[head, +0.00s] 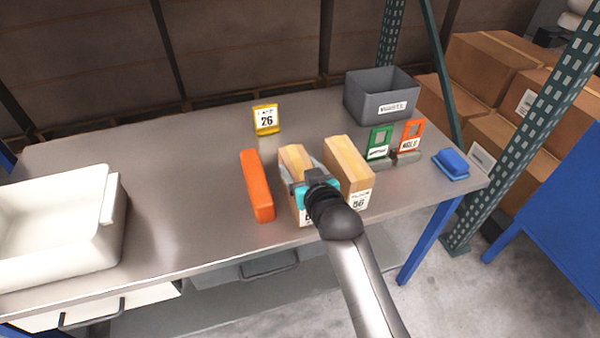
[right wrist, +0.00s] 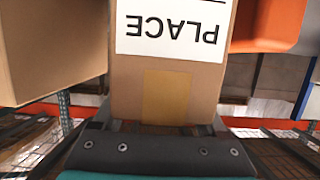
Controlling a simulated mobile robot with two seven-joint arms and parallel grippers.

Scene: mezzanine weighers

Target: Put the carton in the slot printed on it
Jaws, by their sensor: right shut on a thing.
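My right gripper (head: 303,178) is shut on a brown carton (head: 293,156) with a tape strip on top. The carton is between an orange bar (head: 257,185) and another carton (head: 348,164), whose front label reads 56. The gripper hides most of the held carton's label. In the right wrist view the held carton (right wrist: 190,75) fills the middle, with a white label reading PLACE upside down; its number is out of frame. I cannot tell whether the carton touches the table. A yellow-framed sign (head: 266,119) reading 76 stands behind. My left gripper is not in view.
A grey bin (head: 381,98) stands at the back right of the table (head: 190,190). Green (head: 379,142) and orange (head: 411,137) framed signs and a blue item (head: 452,163) are at right. A white tray (head: 112,235) is at left. The table's left middle is clear.

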